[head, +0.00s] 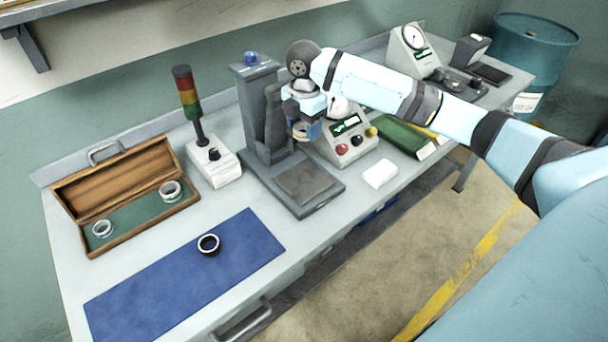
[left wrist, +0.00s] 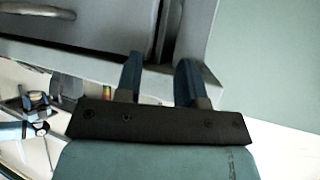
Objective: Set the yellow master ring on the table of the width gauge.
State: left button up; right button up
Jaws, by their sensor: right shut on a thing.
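My right gripper (head: 306,128) is shut on a small yellowish ring, which I take for the yellow master ring (head: 301,132); the fingers hide most of it. It hangs above the square dark plate (head: 304,181) of a grey column stand (head: 262,115), apart from the plate. A dial gauge with a green display (head: 347,126) and red and yellow buttons stands just behind and to the right. Another dial gauge (head: 408,54) stands at the back right; which one is the width gauge I cannot tell. My left gripper (left wrist: 158,82) is open and empty in the left wrist view.
A wooden box (head: 72,195) with two pale rings stands at the left. A dark ring (head: 209,244) lies on a blue mat (head: 150,294). A signal lamp (head: 187,95) rises left of the stand. A white block (head: 380,173) and green case (head: 404,139) lie right.

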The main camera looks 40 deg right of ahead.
aim_at(304, 180)
notch_tip(304, 180, down, 16)
jog(key=shift+r+p, duration=0.1)
jog(key=shift+p, duration=0.25)
jog(key=o, duration=1)
notch_tip(304, 180, up, 12)
jog(key=shift+b, duration=0.3)
